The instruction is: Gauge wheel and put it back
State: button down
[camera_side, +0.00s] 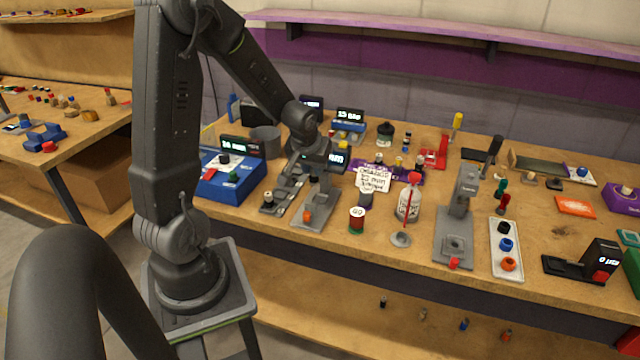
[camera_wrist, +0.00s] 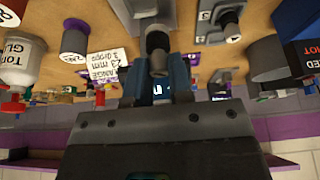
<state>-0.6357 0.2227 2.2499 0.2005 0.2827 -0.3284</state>
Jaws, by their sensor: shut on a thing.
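My gripper (camera_side: 292,182) hangs low over the grey fixtures near the bench's front left. In the wrist view my gripper (camera_wrist: 157,72) is shut on a small dark, round piece (camera_wrist: 157,42). I cannot tell for sure that this piece is the wheel, or whether it touches a fixture. A grey track-like fixture (camera_side: 280,202) with a dark knob lies under and left of the gripper. A grey plate (camera_side: 318,212) with an orange knob lies to its right. A handwritten card (camera_side: 373,183), partly legible, stands right of the gripper; it also shows in the wrist view (camera_wrist: 105,65).
A blue box (camera_side: 228,180) with a lit display stands close on the left. A white tray (camera_side: 506,262) holds three coloured pieces.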

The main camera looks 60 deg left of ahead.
jog(key=shift+w+d+f, duration=0.4)
jog(key=shift+w+f, duration=0.1)
jog(key=shift+w, duration=0.2)
jog(key=shift+f, duration=2.05)
jog(key=shift+f, duration=0.1)
jog(key=c, duration=1)
grip_release()
jog(key=shift+c, duration=0.2)
jog(key=v, duration=1.1)
jog(key=s+d+r+m+t+h, duration=0.1)
jog(key=s+d+r+m, duration=0.3)
jog(key=d, duration=0.6)
jog(key=s+d+r+m+t+h, duration=0.1)
jog(key=s+d+r+m, duration=0.4)
jog(key=d, duration=0.5)
notch_tip(320, 180, up, 3)
jog(key=shift+s+d+f+h, duration=0.25)
jog(key=shift+s+h, duration=0.35)
jog(key=shift+s, duration=0.25)
